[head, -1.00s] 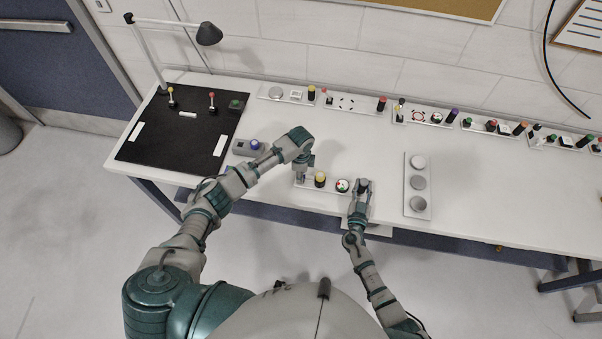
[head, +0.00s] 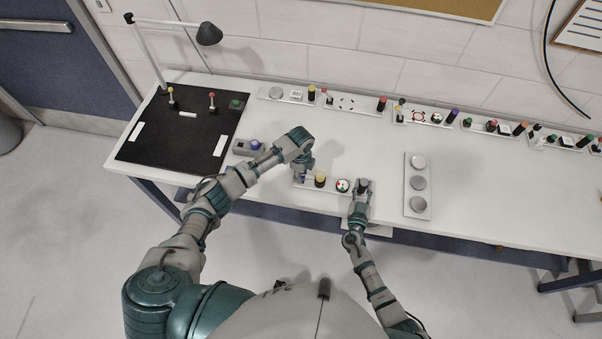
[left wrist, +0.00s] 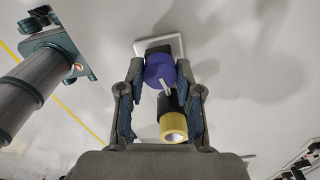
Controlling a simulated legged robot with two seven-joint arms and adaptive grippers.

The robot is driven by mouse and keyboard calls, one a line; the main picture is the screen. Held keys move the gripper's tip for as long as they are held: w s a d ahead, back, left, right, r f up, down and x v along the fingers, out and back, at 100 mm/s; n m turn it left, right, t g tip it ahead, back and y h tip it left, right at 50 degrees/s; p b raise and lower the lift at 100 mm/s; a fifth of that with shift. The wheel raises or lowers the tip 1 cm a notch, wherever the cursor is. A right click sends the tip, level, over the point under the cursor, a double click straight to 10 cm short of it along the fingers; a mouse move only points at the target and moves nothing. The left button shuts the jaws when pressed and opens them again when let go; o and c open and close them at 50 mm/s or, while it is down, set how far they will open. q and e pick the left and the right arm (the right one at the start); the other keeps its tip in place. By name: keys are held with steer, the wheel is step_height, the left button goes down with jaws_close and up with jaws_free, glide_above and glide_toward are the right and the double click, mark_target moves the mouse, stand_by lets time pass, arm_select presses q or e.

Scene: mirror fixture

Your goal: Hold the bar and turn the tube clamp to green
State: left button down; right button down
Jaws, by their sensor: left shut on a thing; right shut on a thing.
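A pale fixture strip (head: 330,188) lies near the table's front edge. It bears a black post with a yellow top (head: 320,180) and a round white dial with red and green marks (head: 342,185). My left gripper (head: 300,177) is at the strip's left end. In the left wrist view it is shut on a purple round knob (left wrist: 158,68) with a white pointer; the yellow-topped post (left wrist: 173,125) shows just below the knob. My right gripper (head: 362,187) is shut on a dark-topped piece at the strip's right end, mostly hidden. I cannot tell which part is the bar.
A grey panel with several round discs (head: 418,186) lies to the right. A small box with a blue knob (head: 250,147) is left of the strip. A black mat (head: 180,140) with a lamp (head: 208,34) is further left. Several fixture strips line the back. The table's right middle is clear.

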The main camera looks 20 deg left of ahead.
arm_select(q)
steer(key=c, duration=0.8)
jaws_free()
steer(key=shift+o, duration=0.2)
steer(key=shift+r, duration=0.15)
step_height(320, 180, up, 12)
steer(key=shift+f, duration=0.2)
steer(key=shift+w, duration=0.1)
